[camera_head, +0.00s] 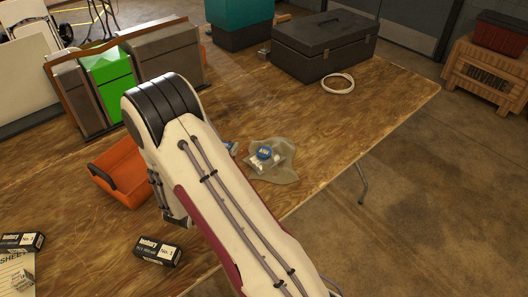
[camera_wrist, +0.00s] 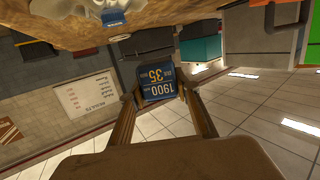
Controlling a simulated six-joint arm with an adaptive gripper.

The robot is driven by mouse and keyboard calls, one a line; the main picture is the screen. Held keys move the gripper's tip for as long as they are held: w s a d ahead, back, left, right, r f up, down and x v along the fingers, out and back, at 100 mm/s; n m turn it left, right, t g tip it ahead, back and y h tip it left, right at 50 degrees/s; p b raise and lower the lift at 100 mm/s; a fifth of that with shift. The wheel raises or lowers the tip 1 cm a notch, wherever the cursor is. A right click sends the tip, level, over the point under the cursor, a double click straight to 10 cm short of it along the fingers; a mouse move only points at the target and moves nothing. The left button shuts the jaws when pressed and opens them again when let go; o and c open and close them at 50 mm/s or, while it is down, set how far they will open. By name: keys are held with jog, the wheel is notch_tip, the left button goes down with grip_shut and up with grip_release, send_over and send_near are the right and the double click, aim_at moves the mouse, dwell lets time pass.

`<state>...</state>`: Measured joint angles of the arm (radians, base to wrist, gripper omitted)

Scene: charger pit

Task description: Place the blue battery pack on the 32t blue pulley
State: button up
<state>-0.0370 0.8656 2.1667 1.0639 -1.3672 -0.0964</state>
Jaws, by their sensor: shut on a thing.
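The blue battery pack (camera_wrist: 160,85), printed with 1900 and 35, is between the two fingertips of my gripper (camera_wrist: 159,92) in the wrist view. The gripper is shut on it. In the head view my arm hides most of the gripper; a small blue patch (camera_head: 231,147) beside the arm is probably the pack. A round blue thing (camera_head: 264,152), likely the 32t blue pulley, sits among white parts on a greyish, crumpled sheet (camera_head: 283,174), just right of that patch. A blue part (camera_wrist: 115,18) also shows at the top of the wrist view, apart from the pack.
An orange bin (camera_head: 122,178) lies left of my arm. Small black boxes (camera_head: 158,251) are at the front left. A dark toolbox (camera_head: 325,47) and a white ring (camera_head: 338,83) are at the back. The wooden table (camera_head: 390,105) is clear at the right.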

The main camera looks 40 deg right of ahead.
jog(key=d+r+m+g+h, duration=0.1)
jog(key=d+r+g, duration=0.1)
jog(key=d, duration=1.4)
jog(key=shift+m, duration=0.4)
jog(key=shift+a, duration=0.1)
send_over(264, 152)
jog(key=shift+f, duration=3.05)
jog(key=shift+f, duration=1.9)
jog(key=shift+f, duration=0.1)
jog(key=o, duration=1.3)
